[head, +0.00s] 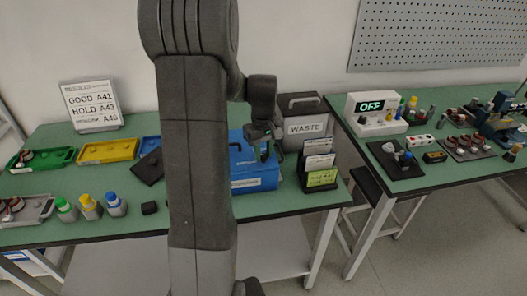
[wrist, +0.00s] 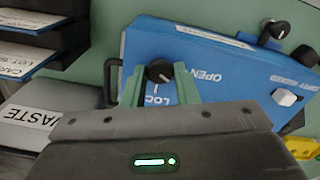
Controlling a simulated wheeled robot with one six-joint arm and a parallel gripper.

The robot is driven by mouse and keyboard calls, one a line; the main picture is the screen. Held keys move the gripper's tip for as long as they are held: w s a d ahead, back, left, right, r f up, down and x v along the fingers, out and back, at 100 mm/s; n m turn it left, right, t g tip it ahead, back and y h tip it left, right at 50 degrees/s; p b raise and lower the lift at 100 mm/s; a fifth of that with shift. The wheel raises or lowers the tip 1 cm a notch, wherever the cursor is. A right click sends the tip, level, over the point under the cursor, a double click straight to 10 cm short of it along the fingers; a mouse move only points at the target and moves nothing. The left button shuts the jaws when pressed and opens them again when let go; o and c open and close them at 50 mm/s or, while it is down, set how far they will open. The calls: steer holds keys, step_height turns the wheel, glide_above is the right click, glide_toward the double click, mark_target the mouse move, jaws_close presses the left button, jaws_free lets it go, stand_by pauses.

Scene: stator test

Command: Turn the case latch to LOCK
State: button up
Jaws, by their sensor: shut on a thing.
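The blue case (head: 255,183) stands on the green bench, behind and right of my arm in the head view. In the wrist view the case (wrist: 225,70) carries a round black latch knob (wrist: 158,70). White lettering reading OPEN is to the right of the knob, and partly hidden lettering starting LOC is below it. My gripper (wrist: 159,76) has its two green fingers on either side of the knob, shut on it. The head view shows my gripper (head: 264,150) at the case's top; the knob is hidden there. The knob's exact pointing direction is hard to tell.
A grey WASTE bin (head: 303,123) and a black card rack (head: 320,175) stand close right of the case. Yellow (head: 108,151) and green trays and several bottles are at left. A second bench with an OFF display box (head: 375,113) is at right.

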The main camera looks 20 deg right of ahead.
mark_target(263, 155)
steer(key=m, duration=1.2)
steer(key=shift+m, duration=0.4)
stand_by(0.3)
steer(key=o, duration=1)
step_height(263, 155, up, 14)
steer(key=shift+f+b, duration=0.1)
steer(key=shift+b, duration=0.3)
